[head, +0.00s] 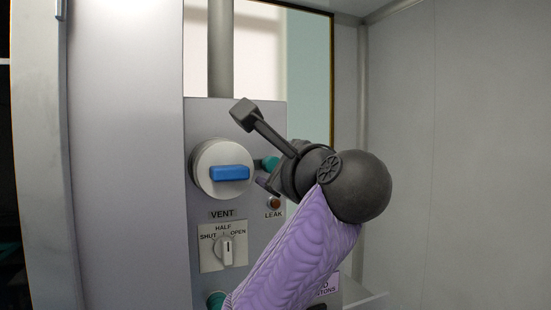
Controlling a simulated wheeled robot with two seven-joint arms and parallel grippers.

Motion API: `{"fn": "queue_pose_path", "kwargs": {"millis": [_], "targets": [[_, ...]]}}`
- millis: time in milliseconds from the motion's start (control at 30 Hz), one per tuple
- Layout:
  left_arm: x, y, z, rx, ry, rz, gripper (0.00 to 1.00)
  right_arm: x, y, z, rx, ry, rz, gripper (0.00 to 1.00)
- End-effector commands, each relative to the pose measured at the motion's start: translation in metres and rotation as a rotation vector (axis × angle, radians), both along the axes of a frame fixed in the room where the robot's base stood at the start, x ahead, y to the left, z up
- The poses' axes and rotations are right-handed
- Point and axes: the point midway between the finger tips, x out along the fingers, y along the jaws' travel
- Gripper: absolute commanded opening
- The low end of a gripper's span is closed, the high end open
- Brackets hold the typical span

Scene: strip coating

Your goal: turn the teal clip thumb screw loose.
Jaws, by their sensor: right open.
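My right gripper (254,149) is open, with one dark finger reaching up and left above the teal part and the other lower, mostly hidden behind my wrist. The teal part appears between the fingers in the picture; I cannot tell whether they touch it. My left gripper is not in view.
A second teal part (215,301) shows at the bottom edge. A grey pipe (220,50) rises above the panel. The space on the right, before the plain wall (470,150), is clear.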

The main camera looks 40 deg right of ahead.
Motion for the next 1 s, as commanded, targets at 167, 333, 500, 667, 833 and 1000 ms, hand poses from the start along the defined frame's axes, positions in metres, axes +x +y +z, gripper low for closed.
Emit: {"fn": "queue_pose_path", "kwargs": {"millis": [167, 333, 500, 667, 833, 1000], "targets": [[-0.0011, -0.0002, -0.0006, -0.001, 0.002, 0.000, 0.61, -0.0001, 0.0001, -0.0006, 0.000, 0.000, 0.000, 0.67], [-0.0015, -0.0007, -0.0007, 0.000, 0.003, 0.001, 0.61, -0.0002, 0.0000, -0.0005, 0.000, 0.001, -0.001, 0.31], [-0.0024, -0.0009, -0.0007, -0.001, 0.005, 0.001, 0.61, -0.0003, 0.0000, -0.0006, 0.000, 0.001, -0.001, 0.00], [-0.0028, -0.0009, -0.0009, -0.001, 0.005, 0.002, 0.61, -0.0003, 0.0000, -0.0007, -0.001, 0.002, 0.000, 0.00], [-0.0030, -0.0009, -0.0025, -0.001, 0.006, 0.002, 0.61, -0.0003, 0.0000, -0.0012, -0.026, 0.010, -0.001, 0.00], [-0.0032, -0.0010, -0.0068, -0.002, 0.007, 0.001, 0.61, -0.0003, 0.0000, -0.0021, -0.105, 0.035, -0.001, 0.00]]}}
